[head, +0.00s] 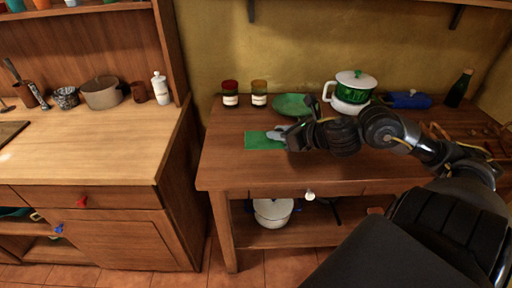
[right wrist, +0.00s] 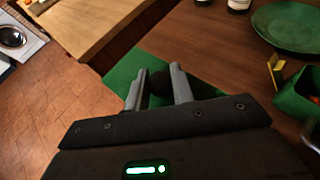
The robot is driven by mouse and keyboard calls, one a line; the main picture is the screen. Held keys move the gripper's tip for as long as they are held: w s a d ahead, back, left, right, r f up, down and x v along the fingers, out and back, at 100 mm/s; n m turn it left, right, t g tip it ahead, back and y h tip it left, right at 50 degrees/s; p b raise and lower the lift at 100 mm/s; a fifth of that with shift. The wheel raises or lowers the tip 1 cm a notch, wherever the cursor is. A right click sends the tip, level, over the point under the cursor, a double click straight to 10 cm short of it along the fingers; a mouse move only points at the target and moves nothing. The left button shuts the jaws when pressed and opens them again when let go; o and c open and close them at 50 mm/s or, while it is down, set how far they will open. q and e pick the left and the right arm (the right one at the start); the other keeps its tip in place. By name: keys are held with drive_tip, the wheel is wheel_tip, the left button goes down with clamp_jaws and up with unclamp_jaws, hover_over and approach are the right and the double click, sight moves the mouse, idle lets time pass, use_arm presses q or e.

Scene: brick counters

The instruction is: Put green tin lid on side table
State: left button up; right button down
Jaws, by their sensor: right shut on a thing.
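The green tin lid (head: 262,142) is a flat green rectangle over the left front part of the side table (head: 232,170). In the right wrist view the lid (right wrist: 128,76) lies under my fingers, with a dark round knob between them. My right gripper (head: 276,135) is shut on that knob; its fingers also show in the wrist view (right wrist: 158,85). I cannot tell whether the lid touches the tabletop or is just above it. An open green tin (right wrist: 300,98) stands to the right in the wrist view. My left gripper is not in view.
A green plate (head: 291,104), two jars (head: 259,94), a green-and-white pot (head: 352,88), a blue dish (head: 408,100) and a dark bottle (head: 459,88) stand along the back. A gap separates the table from the wooden counter (head: 90,150). The table's left front is clear.

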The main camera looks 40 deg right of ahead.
drive_tip(key=shift+w+d+f, duration=0.1)
drive_tip(key=shift+w+d, duration=0.05)
drive_tip(key=shift+w, duration=0.2)
drive_tip(key=w+d+f, duration=0.1)
drive_tip(key=w+f, duration=0.1)
drive_tip(key=w, duration=0.1)
drive_tip(key=w+d+f+p, duration=0.1)
drive_tip(key=w+f, duration=0.2)
drive_tip(key=w, duration=0.1)
drive_tip(key=w+d+f, duration=0.1)
drive_tip(key=w+f, duration=0.2)
drive_tip(key=w, duration=0.1)
drive_tip(key=shift+w+f+p, duration=0.25)
drive_tip(key=shift+p, duration=0.1)
drive_tip(key=shift+w+f, duration=0.25)
drive_tip(key=shift+f, duration=0.1)
wheel_tip(320, 180, down, 3)
drive_tip(key=shift+w+d+p, duration=0.1)
drive_tip(key=shift+w+p, duration=0.05)
drive_tip(key=shift+p, duration=0.4)
drive_tip(key=shift+f, duration=0.15)
